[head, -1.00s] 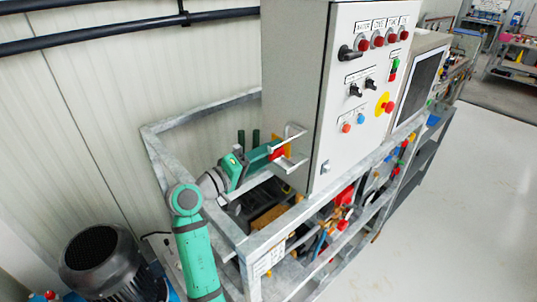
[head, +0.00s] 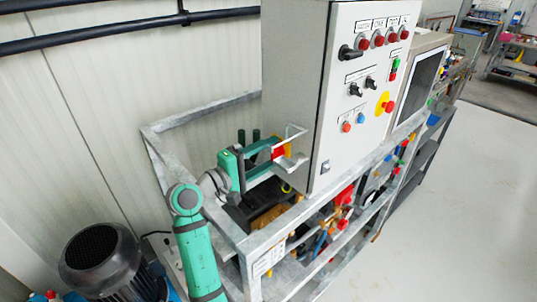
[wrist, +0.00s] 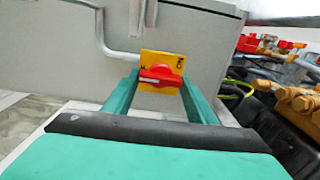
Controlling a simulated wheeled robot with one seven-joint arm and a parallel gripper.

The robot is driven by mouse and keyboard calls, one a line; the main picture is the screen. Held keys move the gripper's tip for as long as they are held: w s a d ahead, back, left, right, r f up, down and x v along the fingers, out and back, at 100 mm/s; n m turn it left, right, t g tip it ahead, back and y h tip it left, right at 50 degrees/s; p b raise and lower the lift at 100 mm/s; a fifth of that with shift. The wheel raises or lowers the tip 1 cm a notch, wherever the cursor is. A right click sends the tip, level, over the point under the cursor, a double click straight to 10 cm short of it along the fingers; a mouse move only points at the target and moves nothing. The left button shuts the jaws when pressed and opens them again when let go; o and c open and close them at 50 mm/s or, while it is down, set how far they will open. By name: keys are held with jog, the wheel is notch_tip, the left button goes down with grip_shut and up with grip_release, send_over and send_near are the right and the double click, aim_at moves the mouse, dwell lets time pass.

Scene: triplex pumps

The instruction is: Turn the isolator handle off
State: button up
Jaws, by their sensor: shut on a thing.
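The isolator is a yellow plate (wrist: 174,58) with a red handle (wrist: 160,78) on the side wall of the grey control cabinet. In the wrist view the handle's white line lies roughly level, and lettering like "ON" shows at the plate's upper right. My gripper (wrist: 158,84) has its green fingers on either side of the handle and is shut on it. In the head view my gripper (head: 273,153) reaches the handle from the left, and its fingers hide part of the handle and plate.
A galvanised frame rail (head: 268,232) runs below the cabinet (head: 292,70). Pipes and fittings fill the lower frame, and a dark motor (head: 100,258) stands at bottom left.

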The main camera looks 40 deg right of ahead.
jog(key=shift+f, duration=0.1)
jog(key=o, duration=1.1)
jog(key=shift+c, duration=0.2)
jog(key=shift+a, duration=0.15)
jog(key=a, duration=1)
jog(key=shift+s+a, duration=0.25)
jog(key=shift+s, duration=0.15)
